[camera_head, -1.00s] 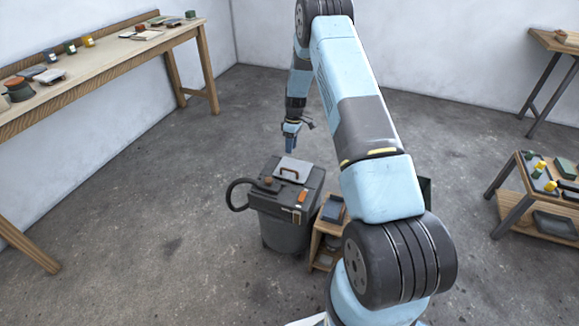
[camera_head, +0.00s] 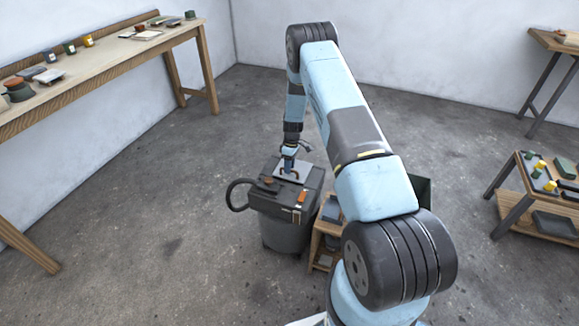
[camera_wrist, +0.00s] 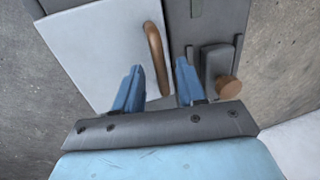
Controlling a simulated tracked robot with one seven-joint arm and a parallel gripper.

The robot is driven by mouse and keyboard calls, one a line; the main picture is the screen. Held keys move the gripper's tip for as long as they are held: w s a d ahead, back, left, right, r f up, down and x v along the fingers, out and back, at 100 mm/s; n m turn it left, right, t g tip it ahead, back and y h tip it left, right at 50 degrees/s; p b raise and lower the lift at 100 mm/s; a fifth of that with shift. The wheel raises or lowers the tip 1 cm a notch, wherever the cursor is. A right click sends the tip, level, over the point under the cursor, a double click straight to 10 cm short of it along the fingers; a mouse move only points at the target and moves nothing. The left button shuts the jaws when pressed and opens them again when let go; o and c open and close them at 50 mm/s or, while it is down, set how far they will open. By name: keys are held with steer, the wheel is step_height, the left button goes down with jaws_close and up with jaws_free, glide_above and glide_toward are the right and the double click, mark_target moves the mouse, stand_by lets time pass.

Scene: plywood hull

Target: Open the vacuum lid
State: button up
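The vacuum (camera_head: 284,228) is a grey, bucket-like body with a dark top on the floor at the middle of the head view. On its top lies a pale grey lid panel (camera_head: 283,167) with a brown curved handle, partly hidden by my gripper (camera_head: 289,170). In the wrist view the lid (camera_wrist: 95,50) is a flat pale plate and the handle (camera_wrist: 156,52) stands near its right edge. My gripper (camera_wrist: 158,82) has its two blue fingers apart, with the handle's lower end between them. I cannot tell whether they touch it.
A black hose (camera_head: 236,194) loops out on the vacuum's left. A brown knob (camera_wrist: 228,87) is right of the lid. A small wooden stand (camera_head: 326,240) is close on the vacuum's right. A long workbench (camera_head: 110,66) runs along the left wall. Open floor lies to the left.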

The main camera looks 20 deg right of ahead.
steer(key=shift+c, duration=0.4)
jaws_close()
steer(key=shift+w+r, duration=0.1)
